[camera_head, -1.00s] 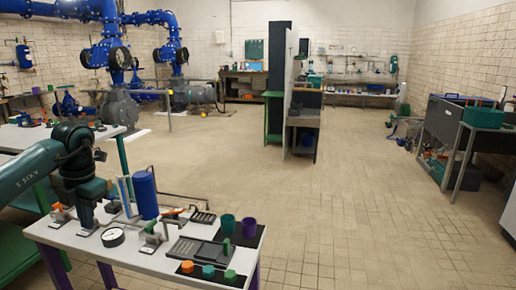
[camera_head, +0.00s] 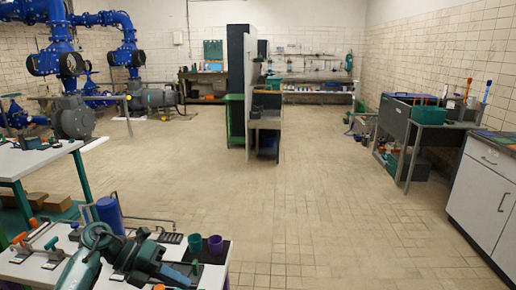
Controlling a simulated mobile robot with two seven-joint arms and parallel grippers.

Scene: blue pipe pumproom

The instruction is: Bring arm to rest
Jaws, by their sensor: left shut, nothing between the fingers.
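My left arm, dark teal and black, reaches in from the lower left and bends over the white bench (camera_head: 52,268). Its left gripper (camera_head: 188,275) points right, low over the right part of the bench. It is shut with nothing visible in it; its fingers are small and dark here. The arm covers much of the benchtop. My right gripper is out of view.
A blue cylinder (camera_head: 109,213), a green cup (camera_head: 195,243) and a purple cup (camera_head: 215,244) stand on the bench near the arm. The tiled floor (camera_head: 310,220) is open. A white cabinet (camera_head: 483,185) stands at right, a tall divider (camera_head: 237,85) mid-room.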

